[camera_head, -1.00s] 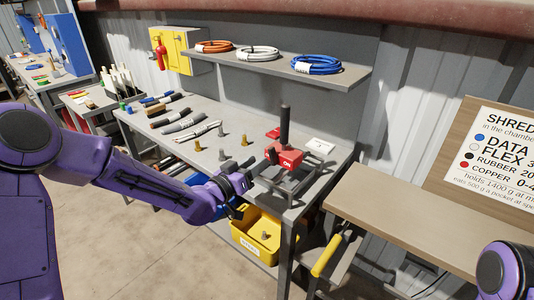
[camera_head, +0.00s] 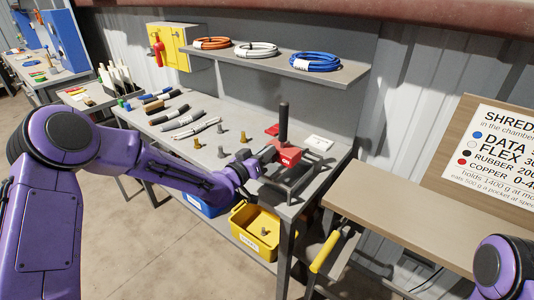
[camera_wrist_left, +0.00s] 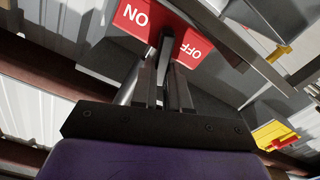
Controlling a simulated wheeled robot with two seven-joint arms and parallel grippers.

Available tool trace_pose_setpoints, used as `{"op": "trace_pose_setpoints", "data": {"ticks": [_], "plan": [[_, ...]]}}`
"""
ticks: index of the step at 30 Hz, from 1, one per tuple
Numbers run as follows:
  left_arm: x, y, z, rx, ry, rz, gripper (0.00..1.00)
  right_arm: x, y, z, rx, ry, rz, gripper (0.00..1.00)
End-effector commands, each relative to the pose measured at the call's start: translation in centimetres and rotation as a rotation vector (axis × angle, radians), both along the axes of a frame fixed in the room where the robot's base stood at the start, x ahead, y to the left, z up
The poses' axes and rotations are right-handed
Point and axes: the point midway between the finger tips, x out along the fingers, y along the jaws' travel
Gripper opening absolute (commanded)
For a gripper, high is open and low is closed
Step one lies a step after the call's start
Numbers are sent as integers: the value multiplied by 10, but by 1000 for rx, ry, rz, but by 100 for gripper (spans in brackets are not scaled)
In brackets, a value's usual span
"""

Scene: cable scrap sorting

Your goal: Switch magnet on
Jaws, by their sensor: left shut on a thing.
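The magnet is a red block (camera_head: 287,154) on a grey frame at the front right of the workbench, with a tall black post (camera_head: 284,122) rising behind it. In the left wrist view the red block (camera_wrist_left: 133,18) shows upside-down ON and OFF labels on either side of a dark gap. My left gripper (camera_head: 265,156) is at the block's left side. In the wrist view its fingers (camera_wrist_left: 168,62) are close together at the gap, shut on the magnet's switch lever, which they mostly hide. My right gripper is not in view.
A yellow bin (camera_head: 255,228) sits below the bench's front edge. Several brass and grey bolts (camera_head: 197,144) stand left of the magnet, with cable pieces (camera_head: 182,120) beyond. A white card (camera_head: 318,143) lies to the right. A shelf (camera_head: 345,75) with cable coils hangs above.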

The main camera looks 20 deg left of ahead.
Motion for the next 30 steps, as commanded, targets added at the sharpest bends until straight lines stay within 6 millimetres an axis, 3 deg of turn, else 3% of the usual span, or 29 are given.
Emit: {"op": "trace_pose_setpoints", "data": {"ticks": [7,17,18,20,30], "plan": [[3,10,-7,-282,103,1,0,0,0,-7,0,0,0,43],[3,10,-8,-329,122,0,0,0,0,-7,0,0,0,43],[3,10,-8,-329,122,0,18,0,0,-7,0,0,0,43],[3,10,-8,-328,122,0,37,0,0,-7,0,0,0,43],[1,11,-7,-328,121,0,40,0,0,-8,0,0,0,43]]}}
